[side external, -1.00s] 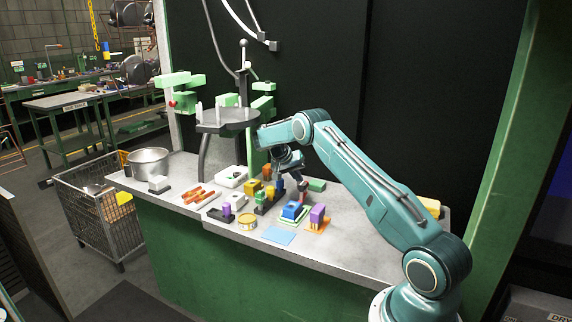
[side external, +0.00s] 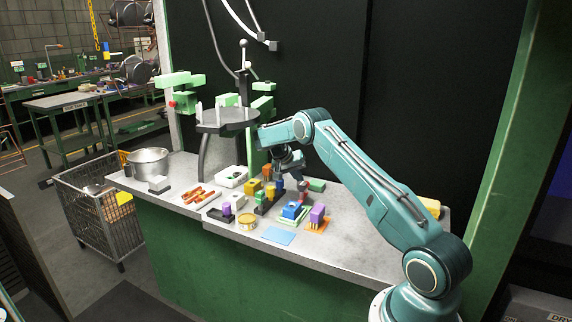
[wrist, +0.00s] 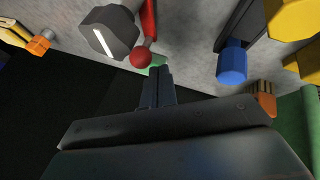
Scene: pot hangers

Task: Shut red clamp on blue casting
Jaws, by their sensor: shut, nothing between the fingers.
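My gripper (wrist: 155,88) is shut and empty, its fingertips close to the red clamp's lever. The red clamp (wrist: 148,20) shows in the wrist view as a red bar with a round ball end, just beyond the fingertips; I cannot tell if they touch. In the side view a small red part (side external: 304,196) shows below my wrist, partly hidden. The blue casting (side external: 292,210) sits in a fixture on the bench, just in front and left of that red part. A blue cylinder (wrist: 232,63) shows at right in the wrist view; I cannot tell which piece it is.
Yellow blocks (wrist: 292,18) stand close by in the wrist view. A purple casting (side external: 317,213) on an orange base is beside the blue one. A flat blue plate (side external: 278,236) lies in front.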

